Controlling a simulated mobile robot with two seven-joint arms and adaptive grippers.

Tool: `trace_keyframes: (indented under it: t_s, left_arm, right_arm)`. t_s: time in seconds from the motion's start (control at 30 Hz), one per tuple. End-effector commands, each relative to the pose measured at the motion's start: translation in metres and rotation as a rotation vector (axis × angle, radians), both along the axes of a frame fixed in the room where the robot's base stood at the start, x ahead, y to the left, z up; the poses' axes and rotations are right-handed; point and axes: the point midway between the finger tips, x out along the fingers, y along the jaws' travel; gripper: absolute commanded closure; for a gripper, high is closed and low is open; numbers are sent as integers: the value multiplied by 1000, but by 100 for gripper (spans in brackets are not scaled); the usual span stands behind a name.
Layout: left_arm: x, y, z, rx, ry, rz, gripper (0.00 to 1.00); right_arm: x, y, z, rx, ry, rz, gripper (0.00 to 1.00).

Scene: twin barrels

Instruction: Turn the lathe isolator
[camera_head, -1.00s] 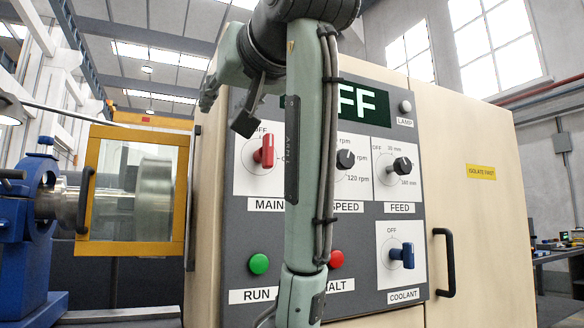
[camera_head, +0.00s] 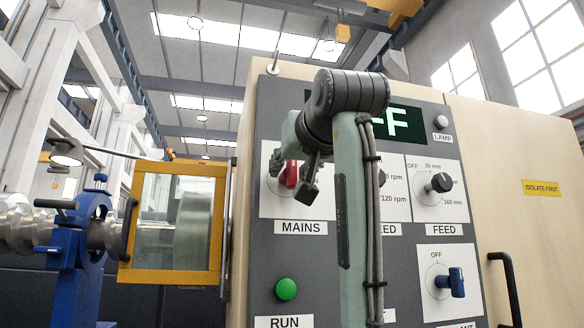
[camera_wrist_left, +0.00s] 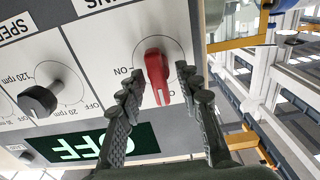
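The lathe isolator is the red rotary handle (camera_head: 290,173) on the white MAINS plate of the grey control panel. It also shows in the left wrist view (camera_wrist_left: 157,76), where the panel appears upside down. My left gripper (camera_head: 291,178) is at the handle and partly covers it in the head view. In the left wrist view the gripper (camera_wrist_left: 162,88) is open, with its dark fingers apart on either side of the red handle. Gaps show between fingers and handle. The display (camera_wrist_left: 90,148) reads OFF. My right gripper is not in view.
The speed knob (camera_wrist_left: 40,97), feed knob (camera_head: 440,183) and blue coolant knob (camera_head: 452,282) share the panel. A green RUN button (camera_head: 287,289) sits below MAINS. A yellow-framed guard (camera_head: 170,276) stands left of the panel. A black door handle (camera_head: 508,285) protrudes at the right.

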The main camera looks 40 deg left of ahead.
Motion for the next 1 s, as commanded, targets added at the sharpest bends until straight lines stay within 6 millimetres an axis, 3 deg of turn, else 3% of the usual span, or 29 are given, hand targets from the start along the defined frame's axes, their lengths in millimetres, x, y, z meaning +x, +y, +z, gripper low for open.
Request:
trace_keyframes:
  t_s: [0.3,0.6,1.0]
  left_arm:
    - [3,3,0,0,0,0,66]
    - [2,3,0,0,0,0,100]
    - [2,2,0,42,47,0,100]
  right_arm:
    - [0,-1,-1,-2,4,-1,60]
    - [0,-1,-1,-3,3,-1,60]
    - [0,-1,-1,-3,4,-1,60]
